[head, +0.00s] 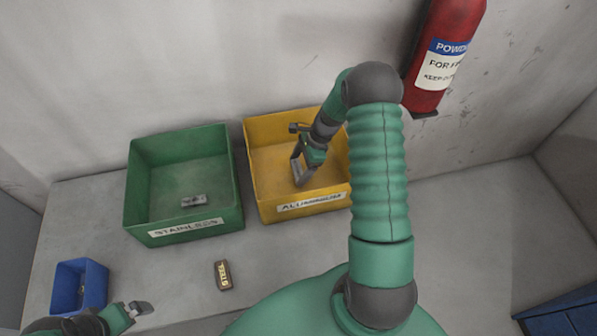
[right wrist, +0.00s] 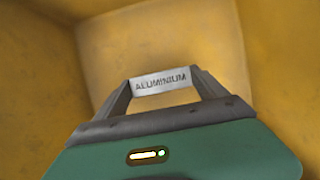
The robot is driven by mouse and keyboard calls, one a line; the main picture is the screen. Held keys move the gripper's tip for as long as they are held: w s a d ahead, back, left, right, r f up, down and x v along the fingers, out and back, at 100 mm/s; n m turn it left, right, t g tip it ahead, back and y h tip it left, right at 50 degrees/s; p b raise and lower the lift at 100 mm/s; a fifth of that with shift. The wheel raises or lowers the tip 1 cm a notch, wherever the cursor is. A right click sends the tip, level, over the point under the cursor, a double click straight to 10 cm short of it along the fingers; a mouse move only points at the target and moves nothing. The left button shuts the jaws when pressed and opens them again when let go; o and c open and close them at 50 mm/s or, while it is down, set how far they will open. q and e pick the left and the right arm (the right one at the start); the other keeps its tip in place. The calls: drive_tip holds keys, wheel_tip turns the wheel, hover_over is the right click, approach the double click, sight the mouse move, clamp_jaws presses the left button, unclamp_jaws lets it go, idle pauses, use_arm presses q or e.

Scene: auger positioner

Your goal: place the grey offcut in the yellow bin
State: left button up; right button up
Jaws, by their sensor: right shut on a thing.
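The yellow bin (head: 266,160), labelled ALUMINIUM, stands at the back of the bench. My right gripper (head: 300,172) reaches down into it from above. In the right wrist view, its fingers are shut on the grey offcut (right wrist: 161,85), a pale grey block marked ALUMINIUM. The bin's yellow walls (right wrist: 165,35) surround it there. I cannot tell whether the offcut touches the bin floor. My left gripper (head: 141,308) is at the lower left, small and partly cut off, and its opening is unclear.
A green bin (head: 145,185) labelled STAINLESS stands left of the yellow one, with a grey piece (head: 194,201) inside. A dark piece marked STEEL (head: 222,275) lies on the bench (head: 265,265). A small blue bin (head: 95,273) is front left. A red extinguisher (head: 440,60) hangs at the back right.

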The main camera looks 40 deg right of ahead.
drive_tip(key=shift+d+f, duration=0.35)
drive_tip(key=shift+f, duration=0.25)
drive_tip(key=shift+d+f, duration=0.3)
drive_tip(key=shift+f, duration=0.25)
drive_tip(key=c, duration=0.3)
drive_tip(key=o, duration=1.5)
drive_tip(key=shift+a+r, duration=0.1)
drive_tip(key=shift+a, duration=0.1)
drive_tip(key=shift+o, duration=1.2)
drive_tip(key=shift+a+r, duration=0.1)
drive_tip(key=shift+a, duration=0.15)
drive_tip(key=shift+a+r, duration=0.1)
drive_tip(key=shift+a, duration=0.1)
drive_tip(key=v, duration=0.2)
drive_tip(key=d+p+v, duration=0.1)
drive_tip(key=v, duration=0.2)
drive_tip(key=shift+w, duration=0.1)
use_arm(q)
drive_tip(key=shift+d+r+p, duration=0.2)
drive_tip(key=shift+r+p, duration=0.1)
drive_tip(key=shift+r, duration=0.25)
drive_tip(key=shift+d+r+p, duration=0.2)
drive_tip(key=shift+r+p, duration=0.1)
drive_tip(key=shift+r, duration=0.2)
use_arm(e)
drive_tip(key=v, duration=0.6)
drive_tip(key=shift+r, duration=0.35)
use_arm(q)
drive_tip(key=shift+d, duration=0.1)
